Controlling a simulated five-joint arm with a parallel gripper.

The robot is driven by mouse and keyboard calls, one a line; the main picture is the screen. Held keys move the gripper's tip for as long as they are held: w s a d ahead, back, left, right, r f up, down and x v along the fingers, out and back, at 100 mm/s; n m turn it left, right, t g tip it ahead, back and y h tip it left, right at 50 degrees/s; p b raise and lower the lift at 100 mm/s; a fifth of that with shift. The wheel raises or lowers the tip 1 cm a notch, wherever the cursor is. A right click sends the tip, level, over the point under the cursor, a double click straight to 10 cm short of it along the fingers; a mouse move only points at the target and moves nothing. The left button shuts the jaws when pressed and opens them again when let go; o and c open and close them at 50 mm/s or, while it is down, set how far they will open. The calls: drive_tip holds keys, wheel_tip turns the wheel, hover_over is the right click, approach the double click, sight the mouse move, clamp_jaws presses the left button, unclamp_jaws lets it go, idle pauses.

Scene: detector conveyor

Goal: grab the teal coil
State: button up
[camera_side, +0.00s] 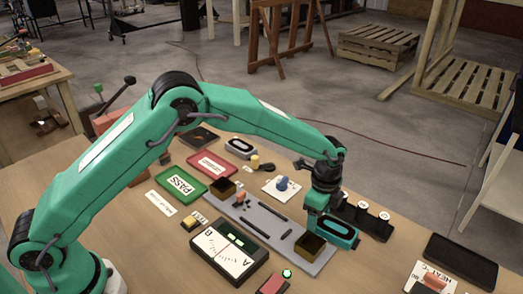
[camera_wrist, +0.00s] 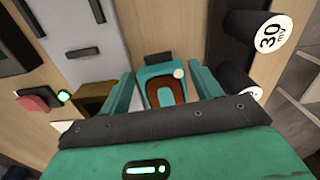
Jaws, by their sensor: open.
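The teal coil (camera_side: 340,234), a teal block with a dark oval ring on top, stands on the table just right of the grey rail's near end. In the wrist view the teal coil (camera_wrist: 158,73) lies ahead, between my two teal fingers, with brown showing inside its ring and a pale round spot on it. My gripper (camera_side: 318,205) is above and close to the coil in the side view. My gripper (camera_wrist: 163,88) has its fingers apart on either side of the coil in the wrist view. I cannot tell whether they touch it.
A brass-coloured open box (camera_side: 309,246) stands close left of the coil. Dark cylinders with white tops (camera_side: 362,206) stand close on the right. A meter box (camera_side: 229,252) is at the front left.

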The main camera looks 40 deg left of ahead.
drive_tip(key=c, duration=0.9)
drive_tip(key=shift+r, duration=0.15)
drive_tip(key=shift+r, duration=0.5)
wheel_tip(320, 180, up, 3)
drive_tip(key=shift+s+d+r, duration=0.1)
drive_tip(key=shift+d+r, duration=0.05)
drive_tip(key=s+d+r, duration=0.2)
drive_tip(key=s, duration=0.1)
drive_tip(key=s+d+r, duration=0.2)
drive_tip(key=s, duration=0.1)
drive_tip(key=s+d+r, duration=0.2)
drive_tip(key=s, duration=0.1)
drive_tip(key=shift+s+d+r, duration=0.15)
drive_tip(key=shift+s+r, duration=0.1)
